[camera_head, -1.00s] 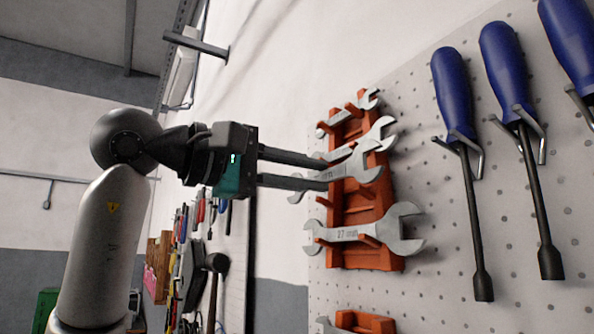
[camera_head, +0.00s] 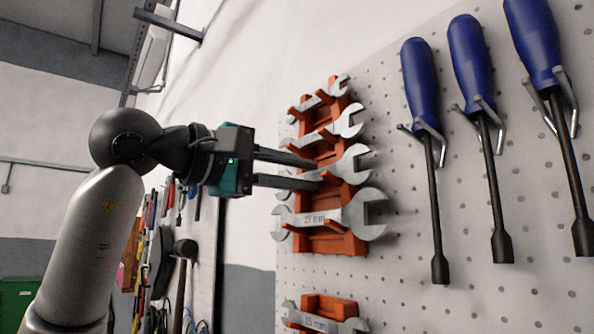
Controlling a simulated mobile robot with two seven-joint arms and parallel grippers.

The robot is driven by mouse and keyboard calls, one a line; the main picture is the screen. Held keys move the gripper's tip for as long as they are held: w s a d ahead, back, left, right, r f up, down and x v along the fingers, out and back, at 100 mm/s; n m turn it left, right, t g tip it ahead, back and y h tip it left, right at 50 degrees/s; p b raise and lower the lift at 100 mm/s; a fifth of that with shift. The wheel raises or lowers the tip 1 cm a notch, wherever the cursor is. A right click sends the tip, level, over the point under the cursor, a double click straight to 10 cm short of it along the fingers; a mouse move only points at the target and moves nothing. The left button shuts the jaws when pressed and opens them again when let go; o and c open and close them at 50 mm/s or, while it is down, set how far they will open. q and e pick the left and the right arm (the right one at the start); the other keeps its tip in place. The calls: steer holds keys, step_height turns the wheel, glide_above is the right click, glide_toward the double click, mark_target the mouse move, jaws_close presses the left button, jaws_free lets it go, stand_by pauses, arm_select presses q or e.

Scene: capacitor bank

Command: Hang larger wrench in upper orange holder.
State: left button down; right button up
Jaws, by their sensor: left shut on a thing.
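The upper orange holder (camera_head: 342,242) is fixed to the pegboard and carries several silver wrenches. My left gripper (camera_head: 317,174) is shut on a silver wrench (camera_head: 354,164), whose right open end shows past the fingertips and whose middle is partly hidden by them. This wrench lies across the holder, between a smaller wrench (camera_head: 348,122) above and the large 27 mm wrench (camera_head: 362,214) below. I cannot tell whether it rests on the holder's prongs. The smallest wrench (camera_head: 320,99) is at the top. My right gripper is not in view.
A lower orange holder (camera_head: 332,306) with another wrench (camera_head: 315,319) is at the bottom. Several blue-handled screwdrivers (camera_head: 470,55) hang on metal hooks to the right. More tools, including a hammer (camera_head: 184,250), hang behind my left arm.

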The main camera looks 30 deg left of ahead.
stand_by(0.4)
arm_select(q)
steer(key=c, duration=0.7)
jaws_free()
steer(key=b+v, duration=0.1)
steer(key=v, duration=1.4)
steer(key=shift+s+b, duration=0.2)
steer(key=shift+b, duration=0.2)
